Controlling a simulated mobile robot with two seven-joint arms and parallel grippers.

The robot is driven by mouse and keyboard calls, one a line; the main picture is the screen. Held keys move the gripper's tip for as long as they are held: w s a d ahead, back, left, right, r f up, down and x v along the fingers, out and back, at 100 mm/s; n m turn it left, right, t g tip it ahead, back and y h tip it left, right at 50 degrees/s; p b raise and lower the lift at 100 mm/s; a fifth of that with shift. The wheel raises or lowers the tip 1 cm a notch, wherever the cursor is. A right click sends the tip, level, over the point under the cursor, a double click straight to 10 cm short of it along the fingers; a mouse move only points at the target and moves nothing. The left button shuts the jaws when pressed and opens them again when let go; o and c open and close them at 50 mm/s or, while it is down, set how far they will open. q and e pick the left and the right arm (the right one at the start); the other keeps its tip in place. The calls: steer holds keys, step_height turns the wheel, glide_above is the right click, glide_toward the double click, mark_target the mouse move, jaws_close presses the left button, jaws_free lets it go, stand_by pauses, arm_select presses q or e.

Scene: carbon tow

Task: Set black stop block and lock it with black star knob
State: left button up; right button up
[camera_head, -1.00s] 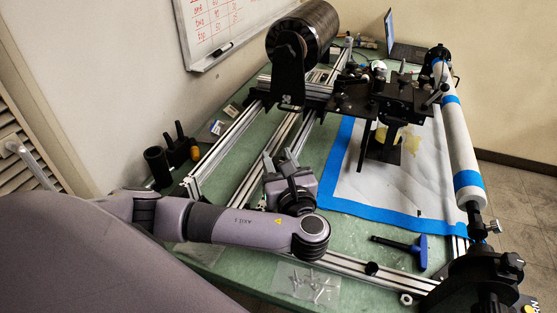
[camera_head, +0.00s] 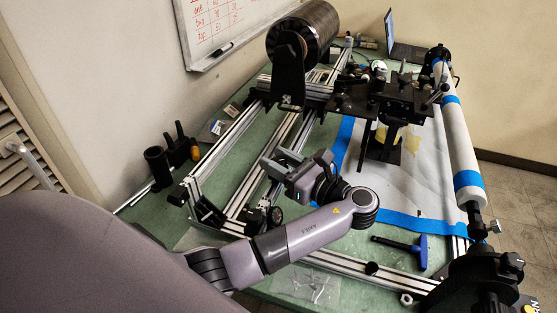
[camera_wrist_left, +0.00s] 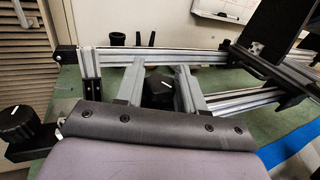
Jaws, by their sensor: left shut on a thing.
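My left gripper (camera_head: 276,161) is above the rails left of the white sheet, fingers pointing left. A second black knob (camera_wrist_left: 18,122) with a white mark sits on a black block (camera_wrist_left: 28,150) at the left edge of that view. Dark round knob-like parts (camera_head: 275,215) show below the gripper in the head view. I cannot tell for certain which block is the stop block. My right gripper is out of view.
Aluminium rails (camera_head: 232,140) cross the green table (camera_head: 165,210). A black spool (camera_head: 302,38) and carriage (camera_head: 385,98) stand behind. A white roller (camera_head: 460,140) is on the right. A blue-handled tool (camera_head: 423,252) and a bag of screws (camera_head: 308,285) lie in front.

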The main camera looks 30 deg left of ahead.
mark_target(279, 161)
arm_select(q)
steer(key=shift+n+g, duration=1.1)
steer(key=shift+g, duration=0.6)
steer(key=shift+n+g, duration=0.3)
steer(key=shift+g, duration=0.2)
steer(key=o, duration=1)
steer(key=shift+c, duration=0.2)
step_height(279, 161, up, 20)
